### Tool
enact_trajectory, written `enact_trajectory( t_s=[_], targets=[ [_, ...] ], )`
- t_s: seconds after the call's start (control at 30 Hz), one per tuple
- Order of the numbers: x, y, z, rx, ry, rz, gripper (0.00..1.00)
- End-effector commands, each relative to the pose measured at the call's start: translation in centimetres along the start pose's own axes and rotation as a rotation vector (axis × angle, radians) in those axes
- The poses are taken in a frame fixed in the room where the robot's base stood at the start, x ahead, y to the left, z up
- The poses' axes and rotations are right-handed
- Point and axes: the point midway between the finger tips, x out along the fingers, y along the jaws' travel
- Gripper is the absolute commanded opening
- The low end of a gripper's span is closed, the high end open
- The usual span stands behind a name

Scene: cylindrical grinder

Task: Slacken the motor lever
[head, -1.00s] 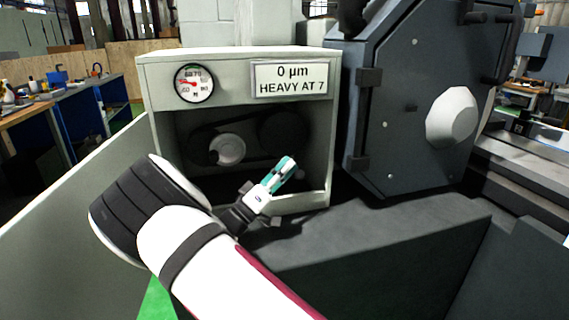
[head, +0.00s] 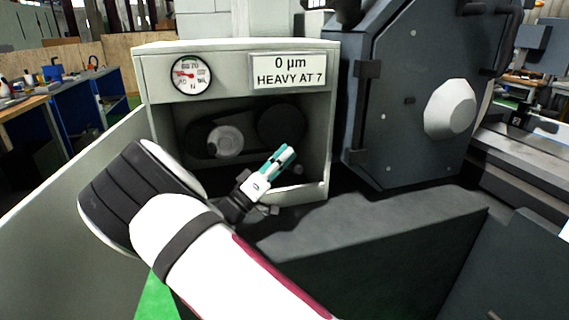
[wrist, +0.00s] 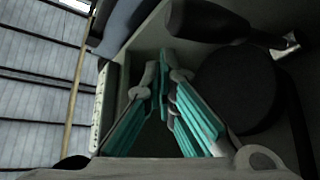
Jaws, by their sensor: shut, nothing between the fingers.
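The grey machine cabinet (head: 235,52) has an open front. Inside it are a light round pulley (head: 226,141) and a larger dark pulley (head: 282,124) with a dark belt. My gripper (head: 291,151) is shut and empty, its teal fingers at the opening, below the dark pulley. In the wrist view my gripper (wrist: 164,58) has its fingertips together, beside the dark disc (wrist: 237,88).
A round gauge (head: 191,75) and a sign (head: 290,71) reading "0 µm HEAVY AT 7" are on the cabinet front. A large dark machine housing (head: 405,110) stands close at the right. A dark ledge (head: 380,225) lies in front. The cabinet's right wall is near my fingers.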

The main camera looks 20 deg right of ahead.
Motion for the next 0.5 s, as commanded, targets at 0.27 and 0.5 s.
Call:
enact_trajectory(
  t_s=[0.27,0.5],
  targets=[
    [2.6,3.1,-3.4,0.004,0.000,0.000,0.00],
    [3.8,4.5,-5.0,0.002,0.000,0.001,0.00]
  ],
)
